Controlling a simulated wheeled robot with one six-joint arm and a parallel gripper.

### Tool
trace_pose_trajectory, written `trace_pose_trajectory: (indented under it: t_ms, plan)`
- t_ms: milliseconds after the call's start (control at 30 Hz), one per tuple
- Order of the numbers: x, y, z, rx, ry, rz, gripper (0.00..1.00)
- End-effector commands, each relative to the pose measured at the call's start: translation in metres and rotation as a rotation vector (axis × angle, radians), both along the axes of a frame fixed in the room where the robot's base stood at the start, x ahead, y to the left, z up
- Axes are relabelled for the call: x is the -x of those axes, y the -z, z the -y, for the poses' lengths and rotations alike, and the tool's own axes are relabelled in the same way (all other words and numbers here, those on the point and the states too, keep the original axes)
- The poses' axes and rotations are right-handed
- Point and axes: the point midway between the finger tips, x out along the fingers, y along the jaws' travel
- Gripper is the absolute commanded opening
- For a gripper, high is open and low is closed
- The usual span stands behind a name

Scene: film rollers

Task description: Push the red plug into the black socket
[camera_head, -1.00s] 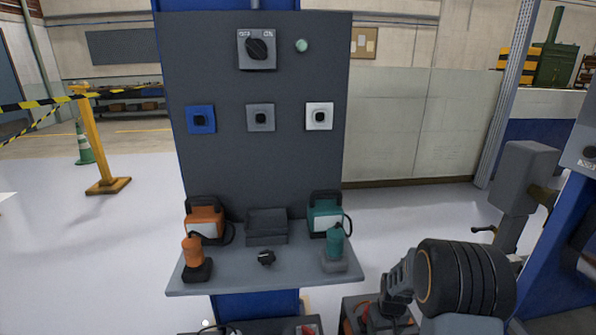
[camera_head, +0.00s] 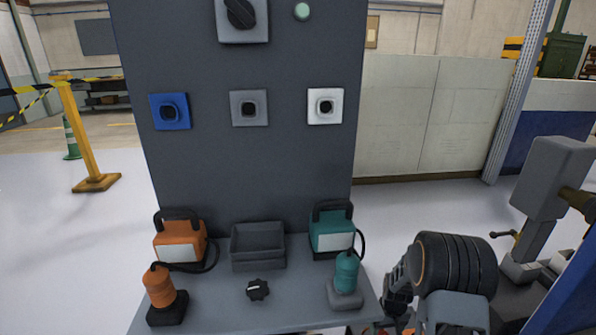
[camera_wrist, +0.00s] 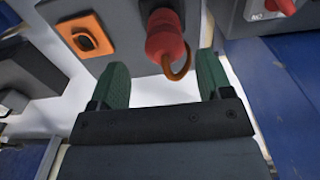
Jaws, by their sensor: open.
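A red plug (camera_wrist: 163,38) with an orange cable loop shows at the top middle of the wrist view. Its upper end meets a dark round part at the picture's top edge; I cannot tell if that is a socket. My gripper (camera_wrist: 163,72) has two green fingers set wide apart and is open. The plug lies beyond and between the fingertips, not gripped. An orange square socket (camera_wrist: 88,38) with a dark centre is on the grey surface to the left. I cannot pick out a black socket for certain. The plug is not visible in the head view.
A dark panel (camera_head: 235,180) carries blue (camera_head: 170,111), grey (camera_head: 249,108) and white (camera_head: 325,106) square fittings. Its shelf (camera_head: 215,320) holds orange and teal devices, an open tray (camera_head: 258,246) and a black knob (camera_head: 258,290). A red switch (camera_wrist: 282,6) is at the wrist view's upper right.

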Motion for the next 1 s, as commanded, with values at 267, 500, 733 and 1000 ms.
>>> trace_pose_trajectory:
  t_ms: [267, 500, 733, 1000]
  plan:
    - [-0.001, 0.0, -0.006, 0.0, -0.014, 0.0, 0.72]
    - [-0.001, 0.007, -0.006, 0.0, -0.012, -0.001, 0.72]
    - [-0.001, 0.027, -0.005, -0.001, -0.01, -0.001, 0.72]
    - [-0.001, 0.06, -0.004, 0.0, -0.009, 0.0, 0.72]
